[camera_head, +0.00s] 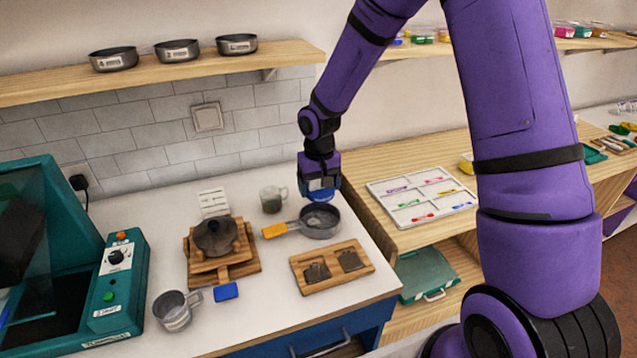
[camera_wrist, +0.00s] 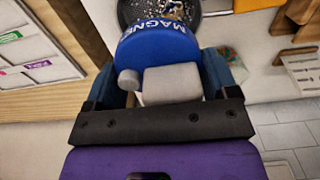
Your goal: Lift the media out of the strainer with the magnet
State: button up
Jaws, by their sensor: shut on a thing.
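My gripper (camera_wrist: 158,88) is shut on the blue magnet (camera_wrist: 160,45), whose lettering shows in the wrist view. In the head view the magnet (camera_head: 321,195) is a blue patch under my gripper, just above the back rim of the strainer (camera_head: 320,233). The strainer is a dark round pan with an orange handle pointing left. In the wrist view the strainer (camera_wrist: 127,14) lies beyond the magnet, with small light and yellowish pieces of media (camera_wrist: 172,10) inside. I cannot tell whether any media clings to the magnet's underside.
A glass mug (camera_head: 272,199) stands left of the strainer. A wooden tray (camera_head: 312,283) with two dark squares lies in front. A sectioned bead tray (camera_head: 445,222) is on the right bench.

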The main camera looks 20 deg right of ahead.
jog(key=shift+f, duration=3.65)
jog(key=shift+r, duration=4.45)
